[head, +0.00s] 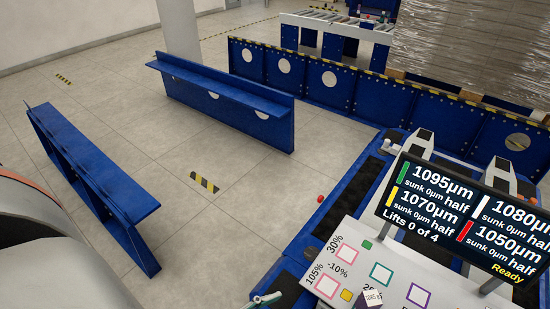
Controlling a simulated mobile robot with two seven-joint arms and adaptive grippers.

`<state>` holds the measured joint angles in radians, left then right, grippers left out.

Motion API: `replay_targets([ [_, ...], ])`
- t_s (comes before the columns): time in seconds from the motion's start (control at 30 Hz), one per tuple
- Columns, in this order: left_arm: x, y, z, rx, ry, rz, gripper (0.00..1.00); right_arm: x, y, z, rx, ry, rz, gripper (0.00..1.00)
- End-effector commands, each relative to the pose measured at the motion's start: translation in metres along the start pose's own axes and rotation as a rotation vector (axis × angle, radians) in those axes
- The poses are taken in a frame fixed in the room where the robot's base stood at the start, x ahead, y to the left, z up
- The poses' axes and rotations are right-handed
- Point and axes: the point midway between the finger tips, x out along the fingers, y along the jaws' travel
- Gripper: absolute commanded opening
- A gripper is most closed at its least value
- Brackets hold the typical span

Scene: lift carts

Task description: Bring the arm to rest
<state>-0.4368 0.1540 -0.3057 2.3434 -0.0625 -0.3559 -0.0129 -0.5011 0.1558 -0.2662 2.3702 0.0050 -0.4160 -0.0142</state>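Neither of my grippers shows in the head view. A large pale, rounded shape with an orange stripe fills the lower left corner; it may be part of my own arm or body, but I cannot tell which. A white panel (325,262) at the bottom right carries coloured square outlines and percent labels. A small pale cube with print (372,299) is on it at the bottom edge. A dark display (455,215) above the panel reads "Lifts 0 of 4" and "Ready", with several µm values.
A blue bench-like barrier (90,185) stands at left and another (225,100) at centre back. A blue wall with round holes (345,85) runs behind. A small red object (320,198) is near the blue frame (345,205). The floor between (190,145) is clear.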

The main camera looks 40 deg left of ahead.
Motion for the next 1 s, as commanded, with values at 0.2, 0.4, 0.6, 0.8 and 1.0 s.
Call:
replay_targets([
  [0.2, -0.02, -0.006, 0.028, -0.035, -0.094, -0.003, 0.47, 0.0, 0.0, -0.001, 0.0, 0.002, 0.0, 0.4],
  [0.4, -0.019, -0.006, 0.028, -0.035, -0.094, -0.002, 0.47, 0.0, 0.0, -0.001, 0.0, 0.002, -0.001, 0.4],
  [0.6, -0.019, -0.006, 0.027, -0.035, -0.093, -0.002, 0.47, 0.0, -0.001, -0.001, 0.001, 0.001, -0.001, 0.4],
  [0.8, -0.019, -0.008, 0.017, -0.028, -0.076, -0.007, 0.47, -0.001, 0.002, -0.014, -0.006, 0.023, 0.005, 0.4],
  [1.0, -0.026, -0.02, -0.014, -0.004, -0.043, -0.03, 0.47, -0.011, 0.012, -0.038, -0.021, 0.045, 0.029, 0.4],
])
